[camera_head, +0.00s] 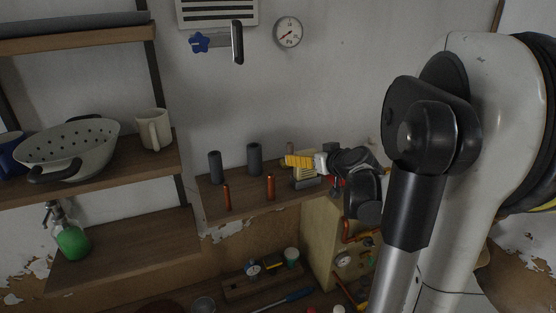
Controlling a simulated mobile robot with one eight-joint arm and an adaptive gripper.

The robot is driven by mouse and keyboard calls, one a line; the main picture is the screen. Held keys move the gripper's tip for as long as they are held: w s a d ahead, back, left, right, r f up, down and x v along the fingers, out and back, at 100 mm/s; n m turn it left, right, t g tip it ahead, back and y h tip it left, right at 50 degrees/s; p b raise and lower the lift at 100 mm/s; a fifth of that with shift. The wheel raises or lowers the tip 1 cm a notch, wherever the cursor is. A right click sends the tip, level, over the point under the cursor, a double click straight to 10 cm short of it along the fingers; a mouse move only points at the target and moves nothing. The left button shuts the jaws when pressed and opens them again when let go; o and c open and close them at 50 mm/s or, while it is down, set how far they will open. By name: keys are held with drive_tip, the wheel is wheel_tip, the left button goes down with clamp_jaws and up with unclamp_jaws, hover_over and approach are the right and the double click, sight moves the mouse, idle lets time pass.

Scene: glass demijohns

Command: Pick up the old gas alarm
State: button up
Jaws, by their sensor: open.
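My gripper (291,165), with yellow ribbed fingers, is at the end of my arm and points left over the wooden ledge at the centre. It is open, and I see nothing held in it. I cannot identify the old gas alarm for certain. A small dark grey box-like thing (305,184) lies on the ledge just below the fingers, partly hidden by them. A small tan thing (290,147) shows just behind the fingers. Whether the fingers touch either one, I cannot tell.
Two dark cylinders (254,158) and two copper-coloured tubes (270,187) stand on the ledge (242,203) left of my gripper. Shelves at left hold a colander (68,148), a mug (152,129) and a green bottle (72,240). A cream cabinet (318,238) with pipes stands below.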

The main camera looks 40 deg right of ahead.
drive_tip(key=shift+x, duration=0.8)
drive_tip(key=shift+s+a+r, duration=0.1)
drive_tip(key=shift+s+a, duration=0.05)
drive_tip(key=c, duration=1.4)
